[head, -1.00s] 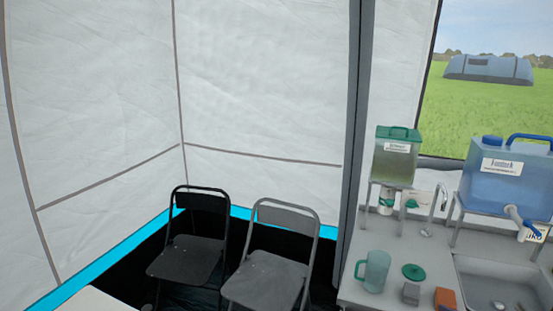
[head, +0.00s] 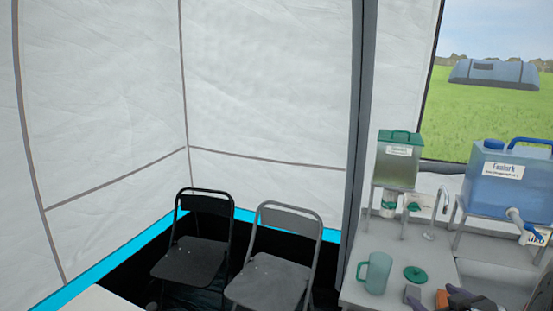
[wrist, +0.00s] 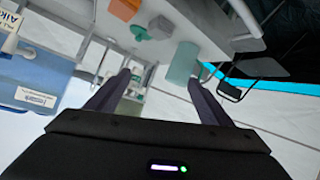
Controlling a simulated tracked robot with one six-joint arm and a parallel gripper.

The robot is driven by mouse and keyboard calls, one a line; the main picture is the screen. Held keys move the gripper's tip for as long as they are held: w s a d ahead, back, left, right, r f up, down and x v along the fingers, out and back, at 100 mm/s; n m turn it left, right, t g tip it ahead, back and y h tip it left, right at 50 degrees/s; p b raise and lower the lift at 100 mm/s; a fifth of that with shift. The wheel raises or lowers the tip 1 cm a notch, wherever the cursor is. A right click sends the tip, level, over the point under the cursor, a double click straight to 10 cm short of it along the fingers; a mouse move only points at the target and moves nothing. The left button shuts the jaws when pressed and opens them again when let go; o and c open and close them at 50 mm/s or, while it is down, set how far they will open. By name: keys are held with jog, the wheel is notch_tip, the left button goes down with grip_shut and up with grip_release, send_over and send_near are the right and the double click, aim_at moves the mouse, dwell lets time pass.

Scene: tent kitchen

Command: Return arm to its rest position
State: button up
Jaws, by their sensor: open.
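My gripper (wrist: 158,82) shows in the wrist view with its two dark fingers spread apart and nothing between them. That view is steeply tilted, with the counter and its items at the top. In the head view, a dark part of my arm shows at the lower right edge, in front of the sink; whether the fingertips are in that part I cannot tell.
The counter (head: 385,245) holds a teal mug (head: 375,272), a green lid (head: 414,274), an orange block (head: 442,299), a green-lidded dispenser (head: 397,160) and a blue water container (head: 508,180). Two folding chairs (head: 196,262) (head: 272,275) stand left of it.

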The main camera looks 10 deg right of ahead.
jog(key=w+a+r+m+g+h, duration=0.2)
jog(key=a+r+g+h, duration=0.1)
jog(key=a+r, duration=0.6)
jog(key=s+a+g+y, duration=0.1)
jog(key=s+a, duration=0.3)
jog(key=a, duration=0.4)
jog(key=s+a+n+g+y, duration=0.1)
jog(key=s+a+y, duration=0.2)
jog(key=a, duration=0.5)
jog(key=s+a+f+n+g+y, duration=0.1)
jog(key=s+a+y, duration=0.1)
jog(key=s+a, duration=0.3)
jog(key=a, duration=0.3)
jog(key=shift+s+a, duration=0.25)
jog(key=shift+f, duration=0.1)
